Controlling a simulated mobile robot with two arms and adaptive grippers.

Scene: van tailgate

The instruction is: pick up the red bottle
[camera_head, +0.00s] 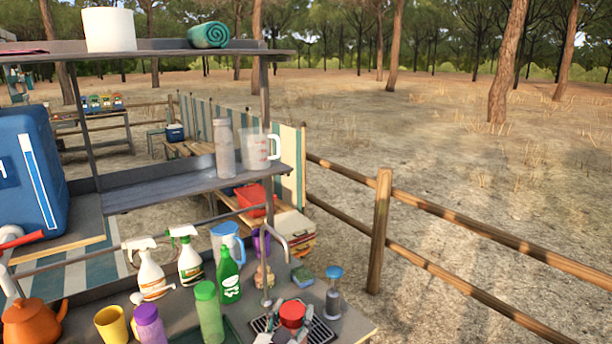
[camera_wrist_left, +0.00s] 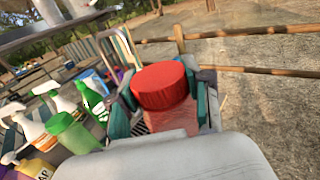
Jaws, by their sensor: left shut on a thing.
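The red bottle (camera_head: 292,314) shows its wide red cap at the bottom of the head view. In the left wrist view its cap and paler red body (camera_wrist_left: 165,95) fill the middle. My left gripper (camera_head: 290,322) is shut on the bottle, with its grey and teal fingers on either side of it; they also show in the left wrist view (camera_wrist_left: 168,110). The bottle's lower part is hidden. I cannot tell whether its base touches the counter. My right gripper does not show.
A green-capped bottle (camera_head: 209,312), a dark green bottle (camera_head: 229,277) and spray bottles (camera_head: 150,275) stand to the left. A blue-topped dispenser (camera_head: 333,293) is just right, near the counter's edge. A thin faucet (camera_head: 267,262) rises behind. A dark rack (camera_head: 318,330) lies below.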

